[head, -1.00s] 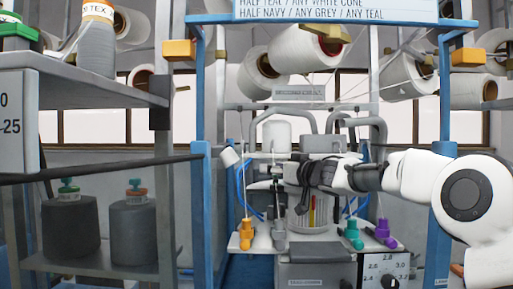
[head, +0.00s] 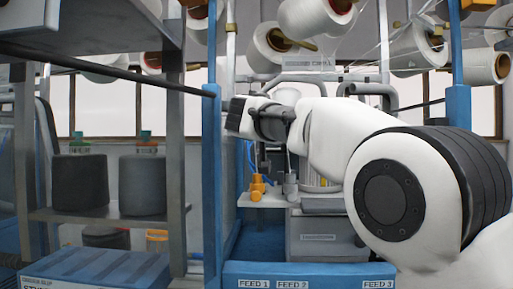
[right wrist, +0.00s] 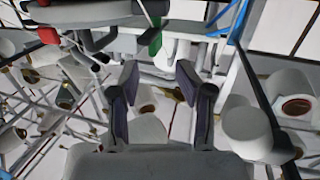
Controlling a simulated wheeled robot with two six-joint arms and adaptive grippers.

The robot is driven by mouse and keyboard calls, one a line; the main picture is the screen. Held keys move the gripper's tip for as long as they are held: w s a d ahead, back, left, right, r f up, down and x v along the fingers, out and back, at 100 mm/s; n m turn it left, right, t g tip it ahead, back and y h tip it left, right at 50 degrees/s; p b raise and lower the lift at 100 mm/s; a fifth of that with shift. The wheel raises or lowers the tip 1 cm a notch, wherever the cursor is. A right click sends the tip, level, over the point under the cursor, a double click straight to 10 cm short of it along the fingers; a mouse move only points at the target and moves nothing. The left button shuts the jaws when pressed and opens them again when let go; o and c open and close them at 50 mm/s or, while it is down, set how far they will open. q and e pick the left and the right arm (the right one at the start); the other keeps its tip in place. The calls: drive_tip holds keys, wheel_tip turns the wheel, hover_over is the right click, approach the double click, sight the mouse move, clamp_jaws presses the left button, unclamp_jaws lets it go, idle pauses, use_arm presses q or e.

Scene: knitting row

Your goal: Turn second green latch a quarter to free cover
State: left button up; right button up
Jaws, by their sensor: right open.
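In the right wrist view, my right gripper (right wrist: 157,88) is open, with nothing between its two dark fingers. A small green part (right wrist: 155,42), possibly a green latch, shows beyond the fingertips at the top, apart from them. I cannot tell which latch it is or how it is turned. In the head view, my right arm reaches across the knitting machine (head: 325,232) and hides most of its upper part. My right fingers are not clear there. No green latch or cover can be made out in the head view. My left gripper is not in view.
An orange fitting (head: 258,187) and a grey one (head: 290,186) stand on the machine's ledge. A blue post (head: 211,180) rises left of it. A shelf with dark cones (head: 80,186) is at left. White yarn cones (head: 318,17) hang above.

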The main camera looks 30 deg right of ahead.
drive_tip(key=a, duration=0.1)
drive_tip(key=s+a+m+g+h, duration=0.1)
drive_tip(key=s+a+m+h+b, duration=0.1)
drive_tip(key=a, duration=0.1)
drive_tip(key=shift+g, duration=0.3)
